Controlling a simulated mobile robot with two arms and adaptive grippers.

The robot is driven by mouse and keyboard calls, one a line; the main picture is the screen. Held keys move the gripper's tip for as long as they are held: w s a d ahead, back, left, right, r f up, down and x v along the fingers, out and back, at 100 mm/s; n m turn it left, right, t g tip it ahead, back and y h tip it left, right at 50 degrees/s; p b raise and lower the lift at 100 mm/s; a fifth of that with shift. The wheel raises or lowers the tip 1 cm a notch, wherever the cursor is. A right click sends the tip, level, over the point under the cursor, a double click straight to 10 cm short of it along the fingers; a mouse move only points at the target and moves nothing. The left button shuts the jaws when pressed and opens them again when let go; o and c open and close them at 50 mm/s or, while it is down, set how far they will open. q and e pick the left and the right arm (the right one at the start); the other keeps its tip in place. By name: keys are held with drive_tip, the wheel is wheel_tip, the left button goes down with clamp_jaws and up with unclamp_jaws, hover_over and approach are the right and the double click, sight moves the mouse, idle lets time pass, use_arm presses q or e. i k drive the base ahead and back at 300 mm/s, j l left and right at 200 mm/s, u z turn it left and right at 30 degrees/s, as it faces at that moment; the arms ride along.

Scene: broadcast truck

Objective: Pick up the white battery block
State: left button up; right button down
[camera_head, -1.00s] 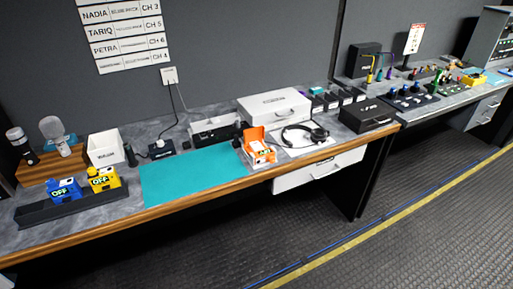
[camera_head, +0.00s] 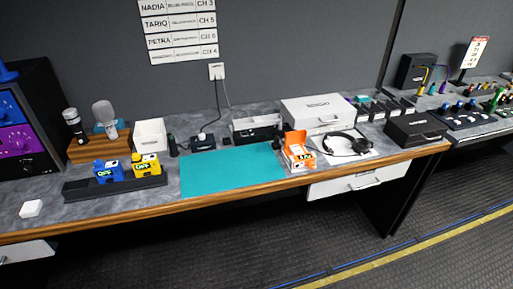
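A small white block (camera_head: 32,208), which looks like the white battery block, lies flat on the grey counter (camera_head: 110,207) at the far left, near the wooden front edge. Nothing touches it. It is small in the head view, and no markings on it can be made out. Neither of my grippers is in view.
A black tray (camera_head: 84,191) with a blue OFF unit (camera_head: 108,172) and a yellow OFF unit (camera_head: 146,165) stands to the block's right. Behind are a dark rack (camera_head: 35,95) and a wooden microphone stand (camera_head: 88,152). A teal mat (camera_head: 232,170) lies clear. A drawer (camera_head: 28,252) is below.

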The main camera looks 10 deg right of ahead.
sight(295, 149)
drive_tip(key=i+l+u, duration=0.15)
drive_tip(key=l+u, duration=0.55)
drive_tip(key=i+l+u, duration=0.1)
drive_tip(key=l+u, duration=0.25)
drive_tip(key=l, duration=0.15)
